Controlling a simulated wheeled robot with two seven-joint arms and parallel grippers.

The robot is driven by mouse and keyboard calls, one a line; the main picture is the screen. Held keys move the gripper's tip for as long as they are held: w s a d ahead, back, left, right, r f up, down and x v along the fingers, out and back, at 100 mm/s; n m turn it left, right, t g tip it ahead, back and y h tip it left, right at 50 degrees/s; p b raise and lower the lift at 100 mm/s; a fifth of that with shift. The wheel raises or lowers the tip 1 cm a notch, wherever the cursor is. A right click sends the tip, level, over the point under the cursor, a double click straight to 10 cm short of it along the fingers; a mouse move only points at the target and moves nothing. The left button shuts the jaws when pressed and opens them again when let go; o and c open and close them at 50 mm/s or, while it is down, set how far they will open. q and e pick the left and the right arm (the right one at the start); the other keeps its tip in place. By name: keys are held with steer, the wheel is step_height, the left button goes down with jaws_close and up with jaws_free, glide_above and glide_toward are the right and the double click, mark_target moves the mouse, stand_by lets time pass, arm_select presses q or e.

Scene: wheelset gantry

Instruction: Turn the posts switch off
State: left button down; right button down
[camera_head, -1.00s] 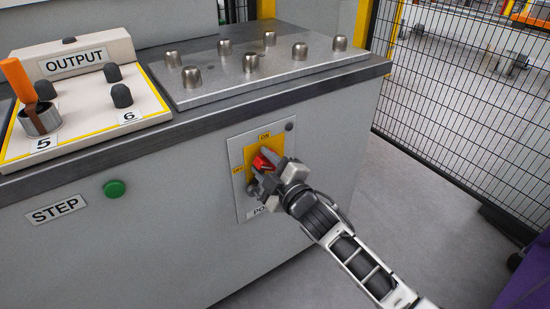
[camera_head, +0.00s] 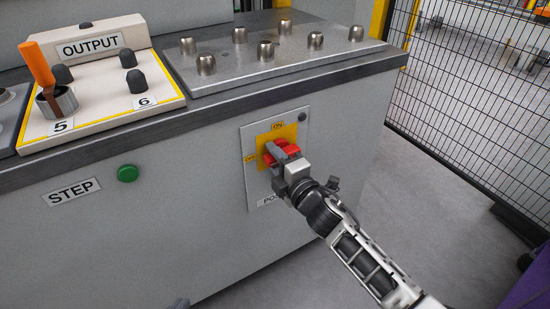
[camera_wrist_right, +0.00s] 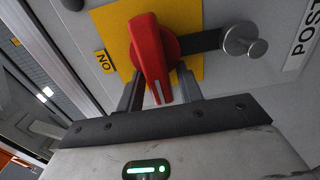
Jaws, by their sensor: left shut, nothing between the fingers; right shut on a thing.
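The posts switch, a red handle (camera_head: 291,149) on a yellow square, is on a grey plate (camera_head: 249,150) on the cabinet front. ON is marked above it and OFF at its left. My right gripper (camera_head: 280,155) is shut on the handle and partly covers it. In the right wrist view the handle (camera_wrist_right: 150,50) stands between the two fingers (camera_wrist_right: 158,90). Its white-marked end points away from the POSTS label, roughly square to the ON direction, on the OFF side.
A metal latch knob (camera_wrist_right: 243,40) sits beside the switch. A green STEP button (camera_head: 128,174) is further left. Above are the OUTPUT panel (camera_head: 100,118) and a metal plate with several pegs (camera_head: 185,80).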

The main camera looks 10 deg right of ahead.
stand_by(0.3)
steer(key=c, duration=1.3)
jaws_free()
steer(key=shift+s, duration=0.1)
arm_select(q)
steer(key=shift+s+a+r+p, duration=0.15)
steer(key=shift+r+p, duration=0.15)
steer(key=shift+r, duration=0.25)
steer(key=shift+w+a+r+p, duration=0.15)
steer(key=shift+r+p, duration=0.15)
steer(key=shift+r, duration=0.25)
arm_select(e)
steer(key=shift+v, duration=7.85)
arm_select(q)
steer(key=shift+s, duration=0.1)
